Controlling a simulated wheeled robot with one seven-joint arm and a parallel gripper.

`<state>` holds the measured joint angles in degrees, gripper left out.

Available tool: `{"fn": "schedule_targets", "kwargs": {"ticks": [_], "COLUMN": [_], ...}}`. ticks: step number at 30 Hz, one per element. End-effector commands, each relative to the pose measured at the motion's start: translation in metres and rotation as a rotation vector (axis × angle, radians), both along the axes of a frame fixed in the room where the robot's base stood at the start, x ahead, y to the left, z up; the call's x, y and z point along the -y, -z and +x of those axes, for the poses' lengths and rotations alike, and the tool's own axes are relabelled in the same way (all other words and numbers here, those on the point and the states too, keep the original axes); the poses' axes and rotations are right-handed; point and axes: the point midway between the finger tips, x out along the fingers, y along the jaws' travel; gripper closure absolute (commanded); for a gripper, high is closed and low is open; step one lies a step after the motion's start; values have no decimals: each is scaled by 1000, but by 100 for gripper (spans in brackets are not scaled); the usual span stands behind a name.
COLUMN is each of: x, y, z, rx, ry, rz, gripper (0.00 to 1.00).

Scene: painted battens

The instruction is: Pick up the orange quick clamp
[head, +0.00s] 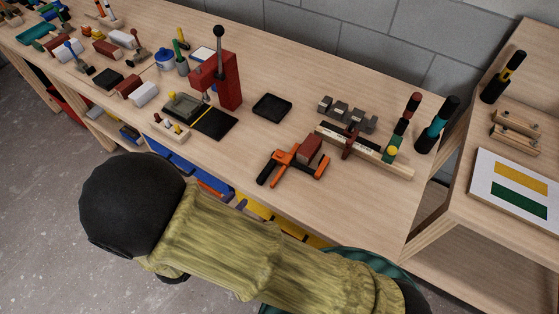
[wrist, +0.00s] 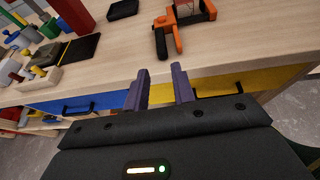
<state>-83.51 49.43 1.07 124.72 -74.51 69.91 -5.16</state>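The orange quick clamp (head: 284,158) lies on the wooden bench near its front edge in the head view. It has orange parts and black ends, and a red-brown block (head: 310,149) sits against it. In the wrist view the clamp (wrist: 176,38) is at the top, beyond the fingertips. My gripper (wrist: 160,82) has two purple-grey fingers standing apart with nothing between them. It appears short of the bench's front edge, apart from the clamp. My gripper cannot be made out in the head view, where my arm fills the lower middle.
A wooden batten (head: 370,153) with upright handles lies behind the clamp. A black tray (head: 272,107) and a red press (head: 225,80) stand to the left. Blue and yellow drawers (wrist: 90,103) sit under the bench edge. Bare bench top lies left of the clamp.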

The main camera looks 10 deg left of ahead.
Motion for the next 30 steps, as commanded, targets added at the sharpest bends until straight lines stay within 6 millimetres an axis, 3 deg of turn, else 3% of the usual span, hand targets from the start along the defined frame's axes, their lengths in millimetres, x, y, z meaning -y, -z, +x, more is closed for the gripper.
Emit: {"fn": "schedule_targets", "kwargs": {"ticks": [7,11,30], "x": [2,7,38], "y": [1,5,45], "z": [3,14,105], "rx": [-1,0,-3], "ry": [5,8,7], "rz": [0,-4,1], "gripper": [75,75,75]}}
